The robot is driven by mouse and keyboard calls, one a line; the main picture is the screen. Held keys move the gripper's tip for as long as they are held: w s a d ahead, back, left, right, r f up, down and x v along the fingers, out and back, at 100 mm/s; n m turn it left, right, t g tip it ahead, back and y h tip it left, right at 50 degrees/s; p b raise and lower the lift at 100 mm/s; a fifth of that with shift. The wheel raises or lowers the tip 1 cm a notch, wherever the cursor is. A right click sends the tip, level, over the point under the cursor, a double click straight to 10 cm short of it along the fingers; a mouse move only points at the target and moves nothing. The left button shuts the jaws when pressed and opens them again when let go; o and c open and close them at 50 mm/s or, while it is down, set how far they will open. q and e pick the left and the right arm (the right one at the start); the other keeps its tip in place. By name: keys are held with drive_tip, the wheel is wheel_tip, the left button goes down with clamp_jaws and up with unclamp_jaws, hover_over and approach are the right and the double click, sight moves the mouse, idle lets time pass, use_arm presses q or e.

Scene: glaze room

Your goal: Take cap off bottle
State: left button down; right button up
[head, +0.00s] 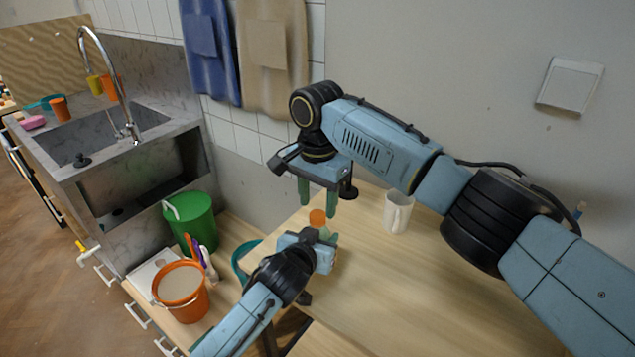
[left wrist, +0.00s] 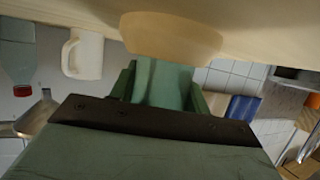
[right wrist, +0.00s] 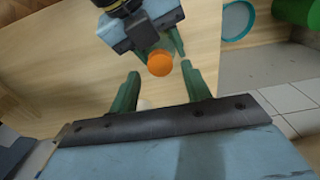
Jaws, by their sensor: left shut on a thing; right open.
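The bottle's orange cap (head: 317,217) faces up, just above my left gripper (head: 325,238) in the head view. My left gripper is shut on the bottle, whose body is mostly hidden by the fingers and hand. In the left wrist view a tan rounded shape (left wrist: 170,38) shows beyond the fingers; I cannot tell whether it is part of the bottle. My right gripper (head: 318,192) is open and points down over the cap. In the right wrist view the cap (right wrist: 160,63) lies between and beyond the open fingertips (right wrist: 160,80), apparently not touched.
A white mug (head: 397,212) stands on the wooden table (head: 400,290) to the right. A bottle with a red cap (left wrist: 20,65) shows in the left wrist view. An orange bucket (head: 181,290) and green bin (head: 191,222) stand at left, near the sink. The table front is clear.

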drive_tip(key=shift+f, duration=1.25)
drive_tip(key=c, duration=1)
drive_tip(key=n, duration=0.5)
drive_tip(key=shift+n, duration=0.4)
drive_tip(key=n, duration=0.4)
drive_tip(key=o, duration=1.1)
drive_tip(key=shift+c, duration=0.2)
